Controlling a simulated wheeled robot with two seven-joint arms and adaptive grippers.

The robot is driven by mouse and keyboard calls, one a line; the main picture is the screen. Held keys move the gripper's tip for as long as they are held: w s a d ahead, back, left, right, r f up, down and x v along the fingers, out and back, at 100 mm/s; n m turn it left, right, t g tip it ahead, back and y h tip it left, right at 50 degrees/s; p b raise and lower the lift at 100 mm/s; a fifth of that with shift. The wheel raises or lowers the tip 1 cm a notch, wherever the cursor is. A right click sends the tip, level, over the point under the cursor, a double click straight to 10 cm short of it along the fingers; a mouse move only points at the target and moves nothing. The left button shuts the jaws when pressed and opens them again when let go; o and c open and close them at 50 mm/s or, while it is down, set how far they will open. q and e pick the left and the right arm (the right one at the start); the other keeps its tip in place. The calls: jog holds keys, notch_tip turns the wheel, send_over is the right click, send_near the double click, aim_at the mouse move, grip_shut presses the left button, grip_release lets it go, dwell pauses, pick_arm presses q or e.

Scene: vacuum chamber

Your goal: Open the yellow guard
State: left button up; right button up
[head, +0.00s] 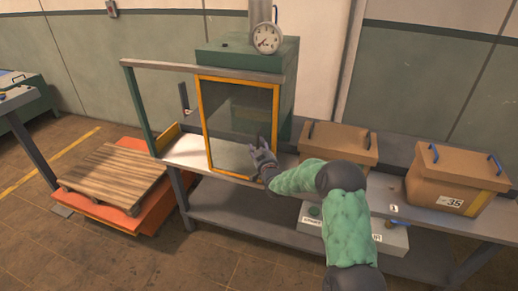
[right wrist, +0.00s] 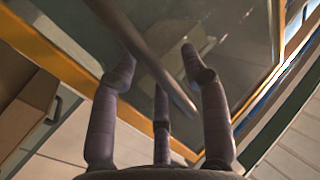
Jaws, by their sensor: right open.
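The yellow guard (head: 203,128) is a yellow-framed clear panel across the front of a green chamber on the bench. It looks closed, standing upright in its opening. My right gripper (head: 262,148) is at the lower right part of the panel, with its fingers spread. In the right wrist view, the gripper (right wrist: 158,70) is open in front of the guard's yellow frame (right wrist: 62,62). A dark round bar (right wrist: 150,58) runs diagonally between its fingers, which do not look closed on it. Contact cannot be told. My left gripper is not in view.
A grey control box (head: 393,238) sits below, partly behind my arm. A gauge (head: 267,38) tops the chamber. A wooden pallet (head: 115,178) lies on an orange platform at left.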

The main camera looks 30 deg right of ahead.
grip_shut()
jog(key=shift+w+a, duration=0.1)
